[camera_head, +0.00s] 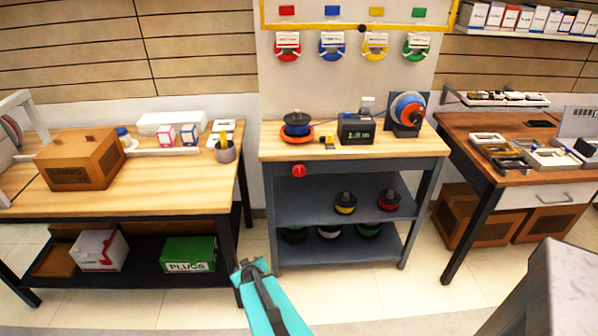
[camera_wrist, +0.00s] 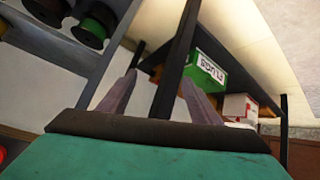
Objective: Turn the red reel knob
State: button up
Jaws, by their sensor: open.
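A round red knob (camera_head: 299,171) sits on the front edge of the middle workbench (camera_head: 352,155), left of its centre. In the wrist view, a red piece at the left edge (camera_wrist: 2,155) may be the same knob; it is mostly cut off. My gripper (camera_head: 252,268) is in front of and below the bench, to the left of and apart from the knob. In the wrist view my gripper (camera_wrist: 160,85) is open, with two grey fingers spread and nothing held. A dark table leg (camera_wrist: 176,60) shows between and beyond the fingers.
A blue reel (camera_head: 297,123) on a red-orange base, a display box (camera_head: 357,130) and an upright reel (camera_head: 408,108) stand on the bench. Spools (camera_head: 345,203) fill its shelves. A left table (camera_head: 130,195) and right table (camera_head: 540,180) flank it. The floor in front is clear.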

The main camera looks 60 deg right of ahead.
jog(key=s+d+r+m+t+h+p, duration=0.1)
jog(key=s+d+r+h, duration=0.3)
jog(key=d+r, duration=0.7)
jog(key=s+d+r+m+t+h+p, duration=0.1)
jog(key=s+d+r+h, duration=0.4)
jog(key=d+r, duration=0.6)
notch_tip(320, 180, up, 2)
jog(key=shift+s+r+t+p, duration=0.25)
jog(key=shift+s+t+p, duration=0.45)
jog(key=shift+w+d+f+b, duration=0.15)
jog(key=shift+w+b, duration=0.05)
jog(key=shift+b, duration=0.3)
jog(key=b, duration=0.8)
send_near(299, 170)
jog(key=shift+w+d+f+b, duration=0.35)
jog(key=shift+w+b, duration=0.1)
jog(key=shift+b, duration=0.2)
jog(key=w+d+b, duration=0.1)
jog(key=b, duration=0.4)
jog(key=d+b, duration=0.1)
jog(key=b, duration=0.4)
jog(key=shift+w, duration=0.2)
